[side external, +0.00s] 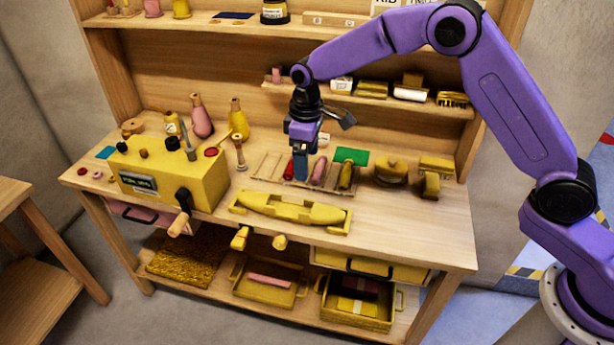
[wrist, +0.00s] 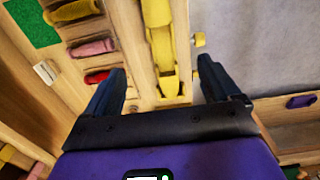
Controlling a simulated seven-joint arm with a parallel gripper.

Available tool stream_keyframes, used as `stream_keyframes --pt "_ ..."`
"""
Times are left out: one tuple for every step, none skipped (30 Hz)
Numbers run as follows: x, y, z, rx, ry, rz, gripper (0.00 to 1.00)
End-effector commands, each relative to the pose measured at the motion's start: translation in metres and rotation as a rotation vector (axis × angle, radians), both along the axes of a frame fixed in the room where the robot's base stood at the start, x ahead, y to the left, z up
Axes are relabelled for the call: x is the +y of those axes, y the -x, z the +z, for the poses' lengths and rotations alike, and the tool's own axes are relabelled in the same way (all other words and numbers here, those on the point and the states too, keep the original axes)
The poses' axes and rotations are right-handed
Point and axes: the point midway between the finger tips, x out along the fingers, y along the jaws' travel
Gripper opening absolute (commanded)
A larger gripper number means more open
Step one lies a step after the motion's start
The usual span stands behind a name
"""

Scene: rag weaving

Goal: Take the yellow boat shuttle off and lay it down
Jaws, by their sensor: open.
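The yellow boat shuttle (side external: 290,209) lies lengthwise in a low yellow holder (side external: 342,226) near the front of the bench. Its long body also shows in the wrist view (wrist: 158,22), at the top centre. My gripper (side external: 301,178) points down, above and behind the shuttle in the side view, close to the bobbin rack. In the wrist view its two dark fingers (wrist: 162,70) are spread apart with nothing gripped. The shuttle and holder show between and beyond the fingertips. I cannot tell the exact height of the fingertips above the bench.
Red (side external: 288,170), pink (side external: 319,171) and yellow (side external: 346,175) bobbins lie in a rack behind the shuttle. A yellow machine (side external: 160,172) with a crank stands at left. A round yellow pot (side external: 391,170) stands at right. Bare bench top (side external: 400,225) is free at front right.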

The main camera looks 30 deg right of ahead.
Motion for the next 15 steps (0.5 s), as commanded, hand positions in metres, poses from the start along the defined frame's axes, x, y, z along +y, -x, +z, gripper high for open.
stream_keyframes --pt "0.0 0.0 -0.005 0.002 0.001 0.0 0.89" --pt "-0.001 0.0 -0.009 0.003 0.001 0.0 0.89" --pt "-0.001 0.001 -0.014 0.004 0.002 -0.001 0.89" --pt "-0.001 0.001 -0.019 0.004 0.002 -0.001 0.89" --pt "-0.001 0.001 -0.024 0.004 0.003 -0.001 0.89" --pt "-0.001 0.001 -0.03 0.005 0.002 -0.001 0.89" --pt "-0.001 0.001 -0.035 0.004 0.003 -0.001 0.89" --pt "-0.001 0.001 -0.041 0.006 0.003 0.0 0.89" --pt "-0.001 0.001 -0.047 0.004 0.002 0.0 0.89" --pt "-0.001 0.002 -0.053 0.005 0.002 0.0 0.89" --pt "-0.001 0.002 -0.058 0.005 0.002 0.0 0.89" --pt "-0.001 0.001 -0.065 0.004 0.002 0.0 0.89" --pt "-0.001 0.002 -0.07 0.005 0.002 -0.001 0.89" --pt "-0.001 0.001 -0.075 0.004 0.002 -0.001 0.89" --pt "-0.001 0.002 -0.082 0.004 0.003 -0.001 0.89"
